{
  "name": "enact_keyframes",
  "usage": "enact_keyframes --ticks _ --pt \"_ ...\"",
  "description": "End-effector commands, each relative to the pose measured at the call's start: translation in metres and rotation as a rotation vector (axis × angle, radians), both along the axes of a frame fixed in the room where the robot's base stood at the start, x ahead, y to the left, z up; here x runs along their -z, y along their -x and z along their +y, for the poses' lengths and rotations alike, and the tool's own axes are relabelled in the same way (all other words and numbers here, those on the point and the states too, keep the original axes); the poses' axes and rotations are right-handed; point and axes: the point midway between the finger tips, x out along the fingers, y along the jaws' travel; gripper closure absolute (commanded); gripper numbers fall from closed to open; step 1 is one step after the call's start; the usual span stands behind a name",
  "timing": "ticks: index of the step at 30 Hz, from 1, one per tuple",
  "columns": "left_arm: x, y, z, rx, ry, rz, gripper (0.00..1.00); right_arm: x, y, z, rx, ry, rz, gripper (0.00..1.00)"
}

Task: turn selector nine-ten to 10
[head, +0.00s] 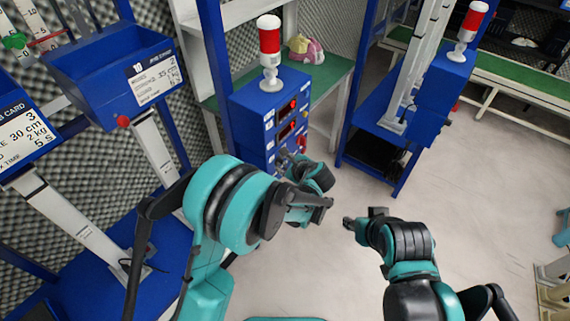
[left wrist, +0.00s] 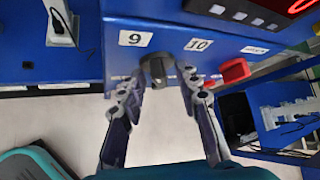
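The selector nine-ten is a dark knob (left wrist: 157,70) on the blue panel in the left wrist view. My left gripper (left wrist: 163,78) is open, with a finger on each side of the knob. The left fingertip is close to the knob and the right one stands further off; contact cannot be told. In the head view my left gripper (head: 288,160) is at the blue box's lower front and hides the knob. My right gripper (head: 362,220) is over bare floor, empty.
The blue control box (head: 262,105) carries a red-and-white beacon (head: 270,48). A red part (left wrist: 234,71) sticks out right of the knob. A green-topped table (head: 325,80) stands behind.

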Motion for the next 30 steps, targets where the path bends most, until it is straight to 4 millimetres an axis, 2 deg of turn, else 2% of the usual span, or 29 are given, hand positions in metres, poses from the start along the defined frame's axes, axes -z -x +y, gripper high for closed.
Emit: enact_keyframes --ticks 1,3,4,17,30 --pt "-0.0001 0.0001 0.0 0.0 0.0 0.0 0.78 0.0 0.0 0.0 0.0 0.0 0.0 0.58" --pt "-0.0002 0.0001 0.0 0.0 0.0 0.0 0.96 0.0 0.0 0.0 0.0 0.0 0.0 0.58" --pt "-0.0002 0.0001 0.0 0.0 0.0 0.0 1.0 0.0 0.0 0.0 0.0 0.0 0.0 0.58" --pt "-0.0007 -0.0005 -0.0005 0.0 -0.022 0.031 1.0 -0.0014 0.0 0.0 0.0 0.0 0.0 0.58" --pt "-0.002 -0.0037 -0.0027 -0.001 -0.208 0.288 1.0 -0.0075 0.0 0.0 0.0 0.0 0.0 0.58"
